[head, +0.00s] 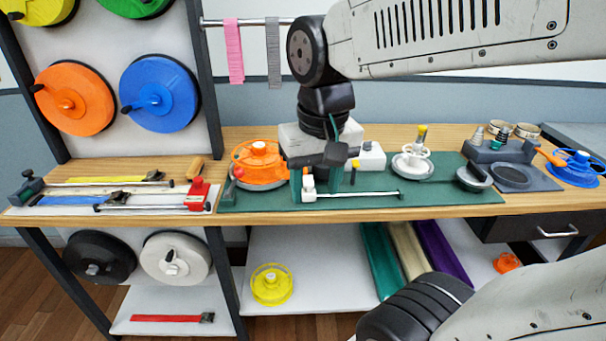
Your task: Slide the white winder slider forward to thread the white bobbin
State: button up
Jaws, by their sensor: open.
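The white winder slider (309,188) is a small upright white block with an orange top. It sits at the left end of a thin metal rail (362,194) on the green mat (440,195). The white bobbin (411,163) stands upright on a round base to the right, with a yellow-topped post in its middle.
An orange spool (260,162) stands left of my gripper, and a white block (372,157) is close on its right. A dark round part (473,177) stands at the mat's right end. Left are straps and a red clamp (197,194). The mat in front of the bobbin is clear.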

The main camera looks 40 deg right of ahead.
jog(key=w+d+f+m, duration=0.2)
jog(key=w+d+m, duration=0.4)
jog(key=w, duration=0.5)
jog(key=m+g, duration=0.1)
jog(key=m, duration=0.6)
send_over(309, 182)
notch_tip(309, 182, down, 8)
jog(key=shift+r, duration=0.2)
notch_tip(309, 182, down, 8)
jog(key=shift+r, duration=0.15)
jog(key=shift+c, duration=0.3)
grip_shut()
